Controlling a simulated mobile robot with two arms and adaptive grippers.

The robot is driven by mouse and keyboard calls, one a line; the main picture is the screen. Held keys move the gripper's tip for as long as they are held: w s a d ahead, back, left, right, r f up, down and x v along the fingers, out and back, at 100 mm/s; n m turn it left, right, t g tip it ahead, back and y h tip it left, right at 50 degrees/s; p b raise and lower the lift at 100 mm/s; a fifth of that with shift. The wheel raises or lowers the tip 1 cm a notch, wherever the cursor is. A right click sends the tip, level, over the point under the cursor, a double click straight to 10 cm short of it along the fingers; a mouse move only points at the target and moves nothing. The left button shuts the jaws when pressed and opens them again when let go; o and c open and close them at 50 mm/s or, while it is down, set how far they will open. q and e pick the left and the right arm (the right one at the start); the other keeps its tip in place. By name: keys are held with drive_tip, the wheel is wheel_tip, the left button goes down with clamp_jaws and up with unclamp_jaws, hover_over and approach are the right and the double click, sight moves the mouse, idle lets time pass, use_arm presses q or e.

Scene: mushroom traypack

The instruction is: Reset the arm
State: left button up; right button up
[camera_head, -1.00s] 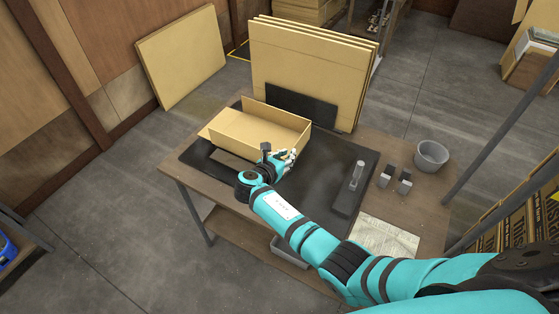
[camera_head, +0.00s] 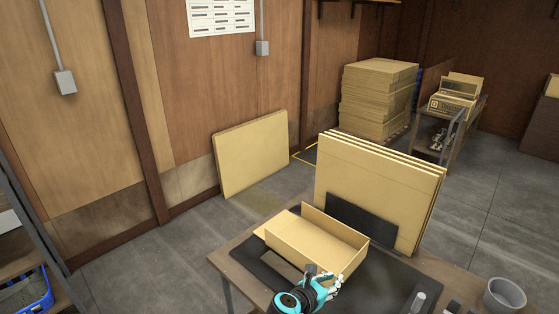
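My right gripper (camera_head: 322,284) is low in the head view, at the near side of an open cardboard box (camera_head: 320,236). Its fingers are small and partly turned away, so whether they are open or shut does not show clearly. I cannot tell whether the fingers touch the box wall. Only the wrist end of the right arm (camera_head: 296,302) shows; the rest is below the picture edge. My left gripper is not in view. The box stands on a dark mat (camera_head: 383,287) on the wooden table (camera_head: 236,268).
Several flat cardboard sheets (camera_head: 374,186) stand upright behind the box. A grey bucket (camera_head: 504,296) is at the table's right. A large board (camera_head: 250,152) leans on the wall. A cardboard stack (camera_head: 376,98) and a cart (camera_head: 452,126) stand farther back.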

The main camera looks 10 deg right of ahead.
drive_tip(key=s+d+f+m+g+y, duration=0.1)
drive_tip(key=s+f+m, duration=0.1)
drive_tip(key=s+m, duration=0.2)
drive_tip(key=s+f+m+g+y, duration=0.1)
drive_tip(key=s+f+m+y, duration=0.1)
drive_tip(key=s+m, duration=0.2)
drive_tip(key=s+d+f+m+g+y, duration=0.1)
drive_tip(key=s+m, duration=0.3)
drive_tip(key=s, duration=0.4)
drive_tip(key=shift+s+d+f+g+y, duration=0.2)
drive_tip(key=shift+f+g, duration=0.05)
drive_tip(key=shift+f, duration=0.15)
drive_tip(key=shift+s+d+f+g+y, duration=0.15)
drive_tip(key=shift+f+g+y, duration=0.1)
drive_tip(key=shift+f, duration=0.15)
drive_tip(key=s+a+r+m+g+y, duration=0.1)
drive_tip(key=s+r+m+y, duration=0.25)
drive_tip(key=s+m, duration=0.35)
drive_tip(key=s+a+r+m+y, duration=0.15)
drive_tip(key=s+r+m, duration=0.3)
drive_tip(key=s, duration=0.55)
wheel_tip(320, 180, down, 30)
drive_tip(key=s+g+b, duration=0.1)
drive_tip(key=g+b, duration=0.1)
drive_tip(key=s+d+f+b, duration=0.2)
drive_tip(key=s+d+f, duration=0.1)
drive_tip(key=s+f, duration=1.3)
drive_tip(key=shift+s+d+f+g, duration=0.15)
drive_tip(key=shift+s+f+g, duration=0.25)
drive_tip(key=shift+f, duration=0.15)
